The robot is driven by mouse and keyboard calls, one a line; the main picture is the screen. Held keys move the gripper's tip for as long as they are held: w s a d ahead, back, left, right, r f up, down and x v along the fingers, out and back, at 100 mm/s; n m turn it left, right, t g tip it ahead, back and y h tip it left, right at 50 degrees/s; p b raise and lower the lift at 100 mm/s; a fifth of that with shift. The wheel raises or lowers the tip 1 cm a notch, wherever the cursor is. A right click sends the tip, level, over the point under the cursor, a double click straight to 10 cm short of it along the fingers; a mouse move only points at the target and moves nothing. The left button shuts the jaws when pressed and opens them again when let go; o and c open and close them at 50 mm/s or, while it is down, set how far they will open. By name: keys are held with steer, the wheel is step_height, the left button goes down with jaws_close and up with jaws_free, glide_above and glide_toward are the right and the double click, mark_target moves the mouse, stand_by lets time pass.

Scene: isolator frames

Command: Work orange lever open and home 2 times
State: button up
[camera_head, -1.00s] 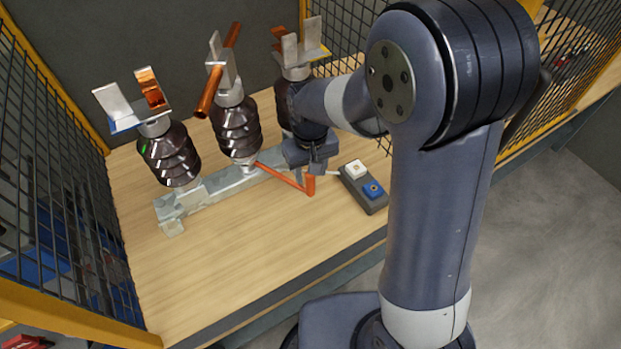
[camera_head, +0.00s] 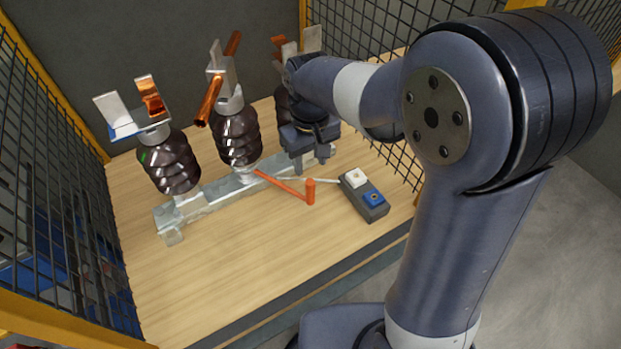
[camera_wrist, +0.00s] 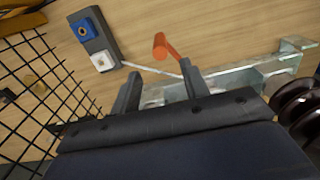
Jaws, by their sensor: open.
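The orange lever (camera_head: 282,188) reaches out from the base of the middle insulator, low over the table, with an upright orange handle (camera_head: 310,190) at its free end. The handle also shows in the wrist view (camera_wrist: 161,46), beyond the fingertips. My gripper (camera_head: 310,162) is open and empty, behind and above the handle and apart from it. In the wrist view its two fingers (camera_wrist: 160,88) stand apart with nothing between them touching. The copper rod (camera_head: 218,78) on the middle insulator (camera_head: 238,138) lies angled, apart from the left copper contact (camera_head: 150,97).
A grey box (camera_head: 362,196) with a white and a blue button sits right of the handle. A metal rail (camera_head: 205,199) carries the insulators. My arm hides most of the right insulator. Mesh fence (camera_head: 55,190) stands left and right. The table front (camera_head: 230,270) is clear.

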mark_target(310, 189)
step_height(310, 189, down, 11)
steer(key=shift+r, duration=0.1)
stand_by(0.3)
jaws_close()
stand_by(0.5)
